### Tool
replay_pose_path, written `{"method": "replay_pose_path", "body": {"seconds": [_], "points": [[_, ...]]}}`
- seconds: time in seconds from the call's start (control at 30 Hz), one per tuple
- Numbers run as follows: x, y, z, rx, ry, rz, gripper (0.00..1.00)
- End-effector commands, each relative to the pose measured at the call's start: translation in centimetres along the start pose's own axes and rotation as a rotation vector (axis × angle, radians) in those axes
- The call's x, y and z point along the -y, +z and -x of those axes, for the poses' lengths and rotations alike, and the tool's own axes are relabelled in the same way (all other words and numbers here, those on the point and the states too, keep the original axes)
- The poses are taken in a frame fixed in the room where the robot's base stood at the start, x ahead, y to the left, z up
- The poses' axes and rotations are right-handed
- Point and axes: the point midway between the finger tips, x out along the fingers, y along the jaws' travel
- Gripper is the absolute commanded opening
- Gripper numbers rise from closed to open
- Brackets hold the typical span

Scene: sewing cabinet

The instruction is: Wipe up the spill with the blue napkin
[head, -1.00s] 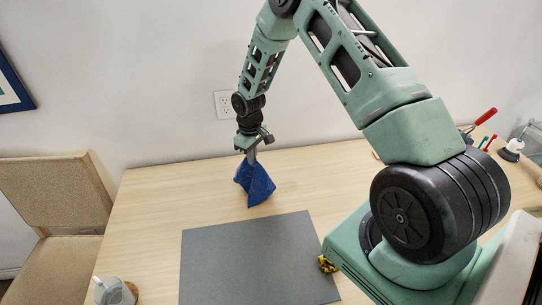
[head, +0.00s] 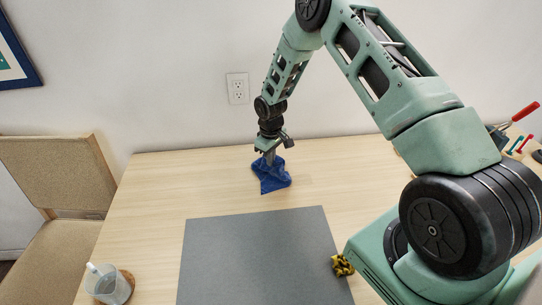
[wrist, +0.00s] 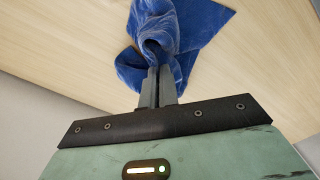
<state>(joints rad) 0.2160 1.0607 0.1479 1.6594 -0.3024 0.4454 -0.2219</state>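The blue napkin (head: 272,178) is bunched on the wooden table behind the grey mat, its loose part spread on the tabletop. My gripper (head: 269,160) points down at it, with the fingers close together on a gathered fold. In the wrist view the napkin (wrist: 196,28) spreads away from the fingertips (wrist: 158,72), with cloth bunched around them. I cannot make out a spill in either view; the napkin and gripper cover part of the table there.
A grey mat (head: 262,255) lies in front of the napkin. A glass cup (head: 108,285) on a coaster stands at the front left. A yellow-and-black object (head: 342,265) is at the mat's right edge. A wall with an outlet (head: 238,88) is behind; a chair (head: 55,180) is left.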

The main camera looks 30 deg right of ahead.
Motion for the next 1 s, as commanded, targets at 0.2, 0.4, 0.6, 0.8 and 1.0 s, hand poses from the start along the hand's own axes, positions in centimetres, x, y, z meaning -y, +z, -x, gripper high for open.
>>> {"method": "replay_pose_path", "body": {"seconds": [0.2, 0.4, 0.6, 0.8, 1.0], "points": [[-0.02, -0.01, -1.23, -0.001, 0.001, 0.000, 0.00], [-0.02, 0.00, -1.14, 0.000, 0.000, 0.000, 0.16], [-0.03, 0.00, -1.13, 0.000, 0.000, 0.000, 0.71], [-0.03, 0.00, -1.13, 0.000, 0.000, 0.000, 0.73], [-0.03, 0.01, -1.39, 0.000, 0.000, 0.000, 0.73]]}}
